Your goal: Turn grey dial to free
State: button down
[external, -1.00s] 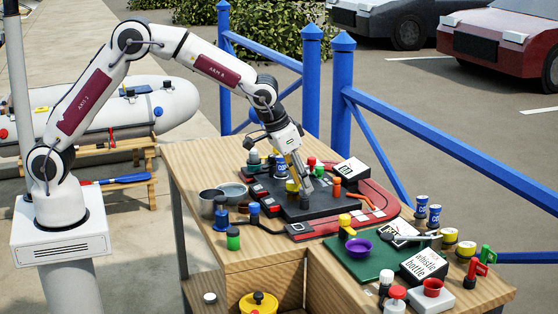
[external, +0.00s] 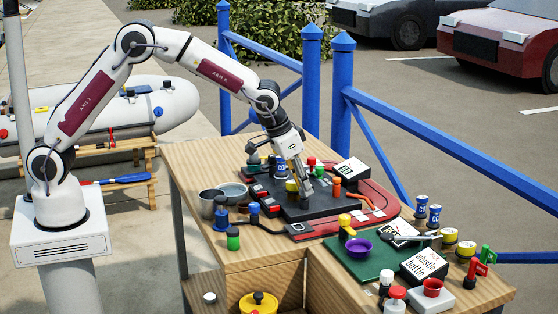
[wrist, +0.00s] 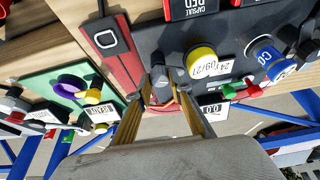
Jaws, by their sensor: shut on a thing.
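A grey dial (wrist: 168,66) stands on a dark panel (wrist: 147,38) in the wrist view, in front of my fingertips. In the external view the dial (external: 306,194) is a small dark knob near the panel's front edge. My gripper (external: 304,179) points down at it, and in the wrist view its two yellow-sided fingers (wrist: 164,92) are shut on the dial from both sides. The fingers hide part of the dial, and I cannot read any mark of its setting.
A yellow round knob (wrist: 201,61) with a date label is close beside the dial. A red curved strip (external: 380,198) runs around the panel.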

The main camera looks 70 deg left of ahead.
jog(key=shift+a+m+h, duration=0.1)
jog(key=shift+m+h, duration=0.2)
jog(key=shift+m, duration=0.5)
jog(key=shift+m+g+h, duration=0.3)
jog(key=shift+m+h, duration=0.4)
jog(key=shift+m, duration=1)
jog(key=shift+a+m, duration=0.1)
jog(key=shift+m, duration=0.4)
jog(key=c, duration=1.8)
grip_release()
jog(key=shift+v, duration=6)
jog(key=shift+w+a, duration=0.1)
jog(key=shift+a, duration=0.05)
